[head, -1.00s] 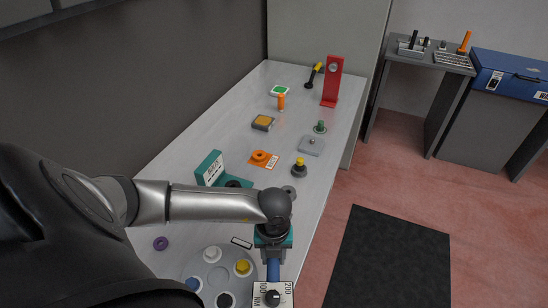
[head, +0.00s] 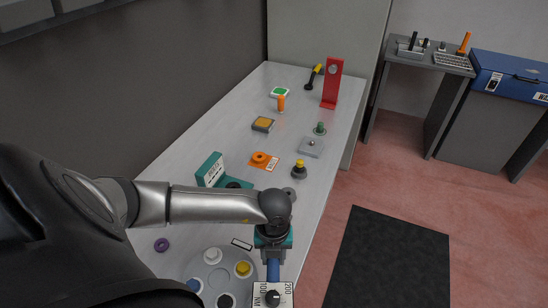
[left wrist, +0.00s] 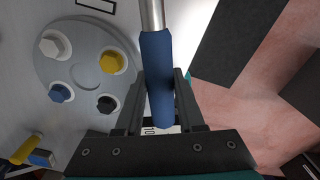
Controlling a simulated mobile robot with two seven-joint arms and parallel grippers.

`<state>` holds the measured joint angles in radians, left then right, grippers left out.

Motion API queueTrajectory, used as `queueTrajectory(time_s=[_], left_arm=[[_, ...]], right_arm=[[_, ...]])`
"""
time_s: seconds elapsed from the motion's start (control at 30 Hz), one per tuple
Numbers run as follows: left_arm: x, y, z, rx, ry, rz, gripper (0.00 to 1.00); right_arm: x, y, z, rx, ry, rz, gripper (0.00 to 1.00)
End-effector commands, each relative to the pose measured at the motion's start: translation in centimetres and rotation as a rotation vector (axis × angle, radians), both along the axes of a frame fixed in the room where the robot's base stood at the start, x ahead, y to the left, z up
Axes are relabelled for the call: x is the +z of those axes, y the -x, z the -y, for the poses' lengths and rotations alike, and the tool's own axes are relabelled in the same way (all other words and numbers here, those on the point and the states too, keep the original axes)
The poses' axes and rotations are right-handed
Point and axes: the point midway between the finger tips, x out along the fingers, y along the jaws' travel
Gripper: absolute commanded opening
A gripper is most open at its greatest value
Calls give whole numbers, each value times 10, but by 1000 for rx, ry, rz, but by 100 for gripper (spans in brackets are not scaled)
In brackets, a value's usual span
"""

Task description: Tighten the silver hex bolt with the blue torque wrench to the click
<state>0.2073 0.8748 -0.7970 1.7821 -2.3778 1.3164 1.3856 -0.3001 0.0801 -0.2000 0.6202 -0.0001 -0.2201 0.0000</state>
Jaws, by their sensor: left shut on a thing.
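My left gripper (head: 273,256) is shut on the blue handle of the torque wrench (head: 273,271), near the front right edge of the bench. In the left wrist view the blue handle (left wrist: 158,80) lies between my fingers (left wrist: 160,95), and a silver shaft (left wrist: 152,14) runs out past the top edge. The wrench head is out of that view. A pale silver hex bolt (left wrist: 55,46) sits on a round grey plate (left wrist: 77,73), left of the gripper; it also shows in the head view (head: 212,256). The wrench is apart from this bolt. My right gripper is not in view.
Yellow (left wrist: 112,62), blue (left wrist: 61,92) and black (left wrist: 107,103) bolts share the plate. A teal stand (head: 211,170), an orange ring (head: 261,158) and a red stand (head: 332,84) are farther along the bench (head: 215,125). A black mat (head: 390,260) lies on the floor at right.

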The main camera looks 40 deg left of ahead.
Motion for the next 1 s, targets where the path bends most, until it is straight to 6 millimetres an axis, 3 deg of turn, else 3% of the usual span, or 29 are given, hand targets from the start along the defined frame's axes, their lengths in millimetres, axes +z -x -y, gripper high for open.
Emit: queueTrajectory(time_s=[1.0], left_arm=[[8,-1,0,0,1,2,0]], right_arm=[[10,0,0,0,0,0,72]])
